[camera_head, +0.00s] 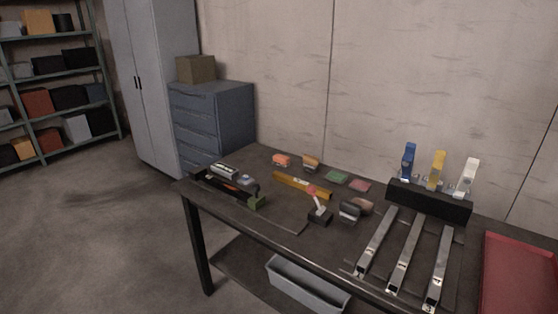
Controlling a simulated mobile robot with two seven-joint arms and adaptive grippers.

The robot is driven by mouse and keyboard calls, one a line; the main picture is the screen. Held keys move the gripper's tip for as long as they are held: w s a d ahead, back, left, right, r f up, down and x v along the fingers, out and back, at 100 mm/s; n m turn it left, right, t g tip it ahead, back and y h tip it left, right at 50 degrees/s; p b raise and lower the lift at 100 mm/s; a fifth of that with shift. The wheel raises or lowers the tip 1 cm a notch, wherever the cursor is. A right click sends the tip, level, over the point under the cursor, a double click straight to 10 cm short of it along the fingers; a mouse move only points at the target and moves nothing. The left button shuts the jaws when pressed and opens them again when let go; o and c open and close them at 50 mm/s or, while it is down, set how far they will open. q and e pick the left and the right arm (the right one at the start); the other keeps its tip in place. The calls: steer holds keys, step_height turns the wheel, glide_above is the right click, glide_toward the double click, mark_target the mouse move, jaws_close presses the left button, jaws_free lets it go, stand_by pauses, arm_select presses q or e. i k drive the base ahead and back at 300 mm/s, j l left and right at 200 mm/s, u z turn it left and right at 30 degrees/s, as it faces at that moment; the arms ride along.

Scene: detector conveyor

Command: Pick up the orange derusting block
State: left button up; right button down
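A small bright orange block (281,160) lies near the back edge of the dark workbench (283,232), left of its middle. It looks like the orange derusting block, but it is small and its details are hard to make out. A tan-orange block with a dark lower part (311,162) sits just to its right, apart from it. Neither of my grippers is in view, and nothing is seen touching the orange block.
A yellow level (302,186) lies in front of the blocks. Green (337,177) and pink (360,186) pads lie to the right. Dark tools (235,187) crowd the left end. Metal strips (404,256), a black holder (428,200) and a red tray (519,275) fill the right.

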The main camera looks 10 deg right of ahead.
mark_target(279, 159)
steer(key=i+j, duration=0.65)
steer(key=j, duration=0.15)
